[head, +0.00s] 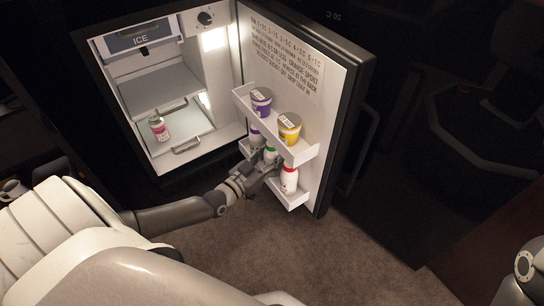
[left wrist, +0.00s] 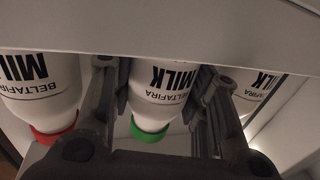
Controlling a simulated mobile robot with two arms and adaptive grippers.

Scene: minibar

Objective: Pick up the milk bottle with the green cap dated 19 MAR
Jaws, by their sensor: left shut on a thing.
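The milk bottle with the green cap (head: 270,151) stands in the lower door shelf of the open minibar, between two other milk bottles. In the left wrist view the green-capped bottle (left wrist: 160,92) appears upside down between my fingers. My left gripper (head: 266,164) is shut on it, with one finger at each side. The bottle still sits in the shelf area. The date on it cannot be read. My right gripper is out of view.
A red-capped milk bottle (head: 290,180) and a purple-capped one (head: 256,138) flank it closely. Above, the upper door shelf (head: 303,154) holds a purple tub (head: 261,101) and a yellow tub (head: 289,128). A pink-labelled bottle (head: 159,128) stands inside the minibar.

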